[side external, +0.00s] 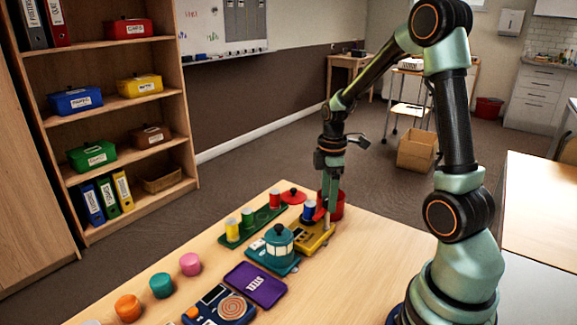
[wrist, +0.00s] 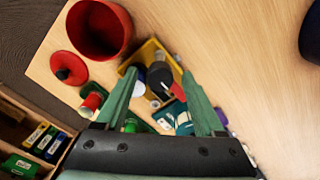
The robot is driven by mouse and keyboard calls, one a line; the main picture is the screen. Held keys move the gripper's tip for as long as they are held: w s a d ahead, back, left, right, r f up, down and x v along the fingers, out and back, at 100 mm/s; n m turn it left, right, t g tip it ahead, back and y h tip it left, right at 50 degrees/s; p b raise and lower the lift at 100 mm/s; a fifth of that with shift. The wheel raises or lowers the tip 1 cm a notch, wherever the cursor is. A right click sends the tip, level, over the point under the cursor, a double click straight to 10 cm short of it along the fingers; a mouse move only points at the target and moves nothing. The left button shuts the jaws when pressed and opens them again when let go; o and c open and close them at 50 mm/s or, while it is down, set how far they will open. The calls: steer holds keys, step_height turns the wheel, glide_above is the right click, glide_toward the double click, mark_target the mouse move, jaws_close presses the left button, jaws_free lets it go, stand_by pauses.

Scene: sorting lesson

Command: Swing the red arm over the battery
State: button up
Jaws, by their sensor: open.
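The yellow tester base (side external: 314,240) stands at the far end of the table, with a blue, white-topped battery (side external: 309,212) upright on it. A small red part (side external: 320,214), seemingly the red arm, shows beside the battery, partly hidden by my gripper (side external: 329,202). In the wrist view, my gripper (wrist: 158,76) is open, its fingers reaching down over the yellow base (wrist: 151,51). The battery (wrist: 158,76) shows between the fingers, and the red arm (wrist: 177,74) is close to the right fingertip. Contact cannot be told.
A red pot (wrist: 98,28) stands just beyond the base, with a red lid (wrist: 69,68) beside it. A green rack (side external: 252,226) with coloured cylinders, a teal lantern-like object (side external: 279,241) and a purple tray (side external: 256,285) crowd the near side. Bare table lies right.

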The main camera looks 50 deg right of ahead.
jaws_close()
steer(key=m, duration=0.4)
steer(key=shift+m, duration=0.4)
steer(key=m, duration=0.4)
steer(key=shift+m, duration=0.3)
steer(key=m, duration=0.4)
steer(key=shift+m, duration=2.2)
